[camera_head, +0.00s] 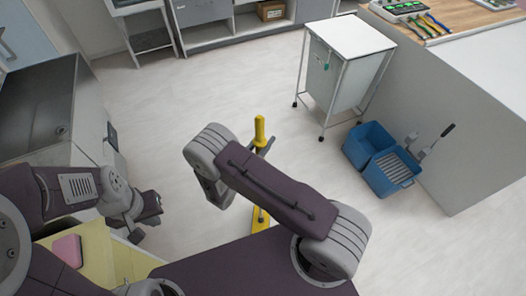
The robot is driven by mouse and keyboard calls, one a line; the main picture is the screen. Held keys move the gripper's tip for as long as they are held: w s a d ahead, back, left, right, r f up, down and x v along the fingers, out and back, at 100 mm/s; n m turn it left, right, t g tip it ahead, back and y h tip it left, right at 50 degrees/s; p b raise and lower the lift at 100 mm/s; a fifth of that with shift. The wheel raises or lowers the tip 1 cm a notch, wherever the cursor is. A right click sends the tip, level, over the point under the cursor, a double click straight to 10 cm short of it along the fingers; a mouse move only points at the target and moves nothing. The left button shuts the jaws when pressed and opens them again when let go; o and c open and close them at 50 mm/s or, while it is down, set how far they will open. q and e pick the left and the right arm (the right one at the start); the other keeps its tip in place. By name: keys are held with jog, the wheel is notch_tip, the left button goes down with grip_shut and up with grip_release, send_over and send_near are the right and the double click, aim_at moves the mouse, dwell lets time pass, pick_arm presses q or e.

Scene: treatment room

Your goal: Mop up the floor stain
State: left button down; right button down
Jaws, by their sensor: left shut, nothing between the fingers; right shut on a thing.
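A yellow mop (260,131) stands near the middle of the head view. Its top end shows above my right arm, and a lower yellow part shows below it; the stretch between and most of the lower end are hidden. My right gripper (266,147) is mostly hidden behind its own arm, with dark fingers at the yellow handle just below its top, shut on it. My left gripper (152,207) is shut and empty at the left, well apart from the mop. I see no floor stain on the visible floor.
A blue mop bucket (372,141) with a wringer and lever stands at right by a grey counter (450,140). A white wheeled cart (345,72) stands behind it. Cabinets line the back. A pink item (68,250) lies at lower left. The pale floor between is clear.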

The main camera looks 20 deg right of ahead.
jog(key=w+d+m+g+h+b, duration=0.2)
jog(key=d+m+g+b, duration=0.15)
jog(key=d, duration=0.75)
jog(key=shift+g, duration=0.25)
jog(key=f+b, duration=0.1)
jog(key=f, duration=0.1)
jog(key=f+b, duration=0.1)
jog(key=f, duration=0.1)
jog(key=f+b, duration=0.1)
jog(key=shift+d+f, duration=0.3)
jog(key=shift+f, duration=0.1)
